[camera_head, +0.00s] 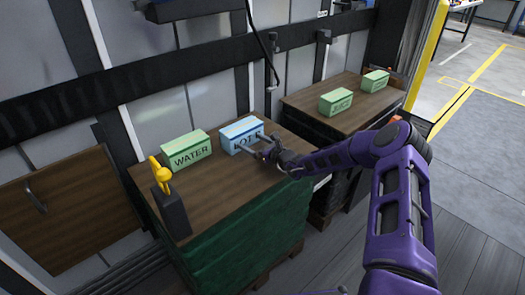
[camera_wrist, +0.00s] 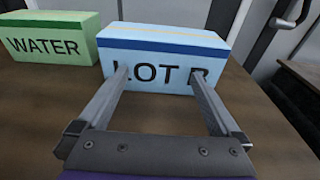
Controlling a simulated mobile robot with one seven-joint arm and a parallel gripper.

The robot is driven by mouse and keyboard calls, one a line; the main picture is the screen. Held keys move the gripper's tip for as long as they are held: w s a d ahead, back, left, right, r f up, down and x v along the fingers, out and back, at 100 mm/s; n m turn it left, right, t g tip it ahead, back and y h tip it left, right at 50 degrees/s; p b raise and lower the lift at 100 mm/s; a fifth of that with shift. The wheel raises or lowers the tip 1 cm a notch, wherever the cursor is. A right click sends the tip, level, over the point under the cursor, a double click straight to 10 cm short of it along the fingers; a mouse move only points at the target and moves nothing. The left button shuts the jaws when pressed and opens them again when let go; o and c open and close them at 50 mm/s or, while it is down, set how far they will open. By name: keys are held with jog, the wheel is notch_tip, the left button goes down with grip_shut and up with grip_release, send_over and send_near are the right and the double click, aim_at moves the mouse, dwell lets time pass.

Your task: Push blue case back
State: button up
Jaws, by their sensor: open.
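The blue case (camera_head: 243,134) stands upright on the brown wooden top of a green-sided stack (camera_head: 215,215). In the wrist view the blue case (camera_wrist: 165,50) has dark lettering that begins "LOT" and a yellow stripe near its top edge. My gripper (camera_head: 262,147) is at the near face of the case. In the wrist view my gripper (camera_wrist: 160,78) has its fingers apart, with the tips at the lettered face and nothing between them. I cannot tell whether the tips touch the face.
A green WATER case (camera_head: 187,150) stands close to the left of the blue case. A yellow-topped dark holder (camera_head: 172,205) stands at the front left. Two green cases, one nearer (camera_head: 335,102) and one farther (camera_head: 375,80), stand on a second wooden top. A wall is behind.

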aim_at(247, 138)
jog(key=shift+r+x, duration=0.2)
jog(key=shift+x, duration=1.2)
jog(key=shift+r+x, duration=0.2)
jog(key=shift+x, duration=1.25)
jog(key=shift+p+v, duration=1.05)
jog(key=shift+p, duration=0.05)
jog(key=shift+f+p+v, duration=0.25)
jog(key=shift+p+v, duration=0.55)
jog(key=shift+v, duration=0.4)
jog(key=shift+f+p+v, duration=0.25)
jog(key=shift+p+v, duration=0.55)
jog(key=shift+v, duration=0.4)
